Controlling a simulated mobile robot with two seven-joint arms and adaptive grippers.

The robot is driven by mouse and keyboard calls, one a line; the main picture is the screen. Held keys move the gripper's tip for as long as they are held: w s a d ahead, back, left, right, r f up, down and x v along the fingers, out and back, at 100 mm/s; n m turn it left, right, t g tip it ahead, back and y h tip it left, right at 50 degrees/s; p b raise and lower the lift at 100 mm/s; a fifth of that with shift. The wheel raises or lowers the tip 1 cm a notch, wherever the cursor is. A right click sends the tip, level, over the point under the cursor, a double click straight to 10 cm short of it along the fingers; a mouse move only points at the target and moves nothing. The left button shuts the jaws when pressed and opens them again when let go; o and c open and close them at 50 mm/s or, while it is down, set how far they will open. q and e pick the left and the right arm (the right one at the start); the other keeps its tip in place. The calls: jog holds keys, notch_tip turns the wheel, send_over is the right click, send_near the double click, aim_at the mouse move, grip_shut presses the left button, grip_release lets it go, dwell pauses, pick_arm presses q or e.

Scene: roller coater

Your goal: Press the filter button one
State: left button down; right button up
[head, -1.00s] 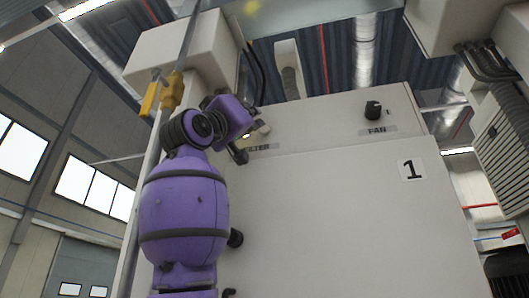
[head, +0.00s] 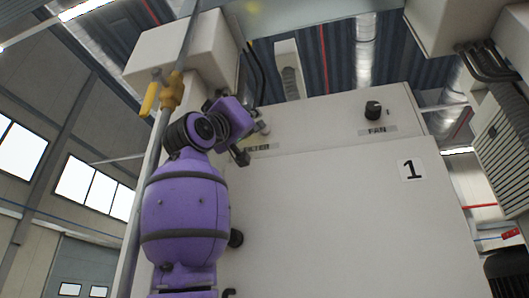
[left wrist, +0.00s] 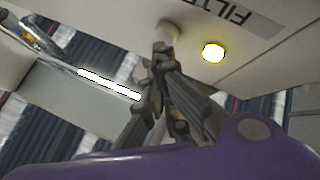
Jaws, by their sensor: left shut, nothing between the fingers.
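The filter button is a pale round knob (left wrist: 169,32) on the white panel, beside the FILTER label (left wrist: 240,14) in the left wrist view. A round lamp (left wrist: 213,52) glows yellow-white next to it. My left gripper (left wrist: 160,50) is shut and empty, its dark fingertips right at the button; I cannot tell whether they touch it. In the head view the FILTER label (head: 257,147) shows just beside my purple left wrist, which hides part of the panel there. My right gripper is not in view.
The white machine front (head: 340,210) carries a black FAN knob (head: 373,108) at the right and a number 1 plate (head: 412,169). A pipe with a yellow-handled valve (head: 150,98) runs close on the left of my arm. A white box (head: 180,50) stands behind.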

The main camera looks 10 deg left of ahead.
pick_arm(q)
jog(key=shift+w, duration=0.65)
dwell(0.9)
jog(key=shift+s, duration=0.15)
jog(key=shift+s+f, duration=0.1)
jog(key=shift+s, duration=0.7)
jog(key=s, duration=0.5)
jog(key=shift+a, duration=0.1)
dwell(0.9)
